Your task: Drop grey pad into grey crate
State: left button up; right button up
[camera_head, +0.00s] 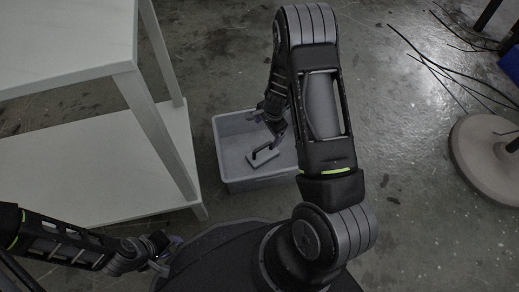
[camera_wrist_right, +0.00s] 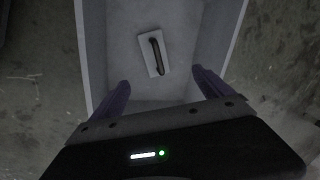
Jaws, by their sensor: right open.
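The grey pad (camera_head: 264,157) has a dark bar handle and lies inside the grey crate (camera_head: 232,180). In the right wrist view the pad (camera_wrist_right: 146,62) shows as a light rectangle with a black handle, within the walls of the crate (camera_wrist_right: 92,50). I cannot tell for sure whether it lies fully flat on the crate floor. My right gripper (camera_head: 268,123) is over the crate.
A light two-level table (camera_head: 100,165) stands left of the crate, with a leg close to it. A round grey base (camera_head: 485,160) stands at the right, with dark thin branches or cables (camera_head: 440,65) above it. The concrete floor (camera_head: 405,200) between is clear.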

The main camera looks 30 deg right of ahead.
notch_tip(320, 180, up, 8)
jog(key=s+p, duration=0.1)
jog(key=p, duration=0.3)
jog(key=shift+s+f, duration=0.2)
jog(key=shift+s, duration=0.1)
dwell(0.7)
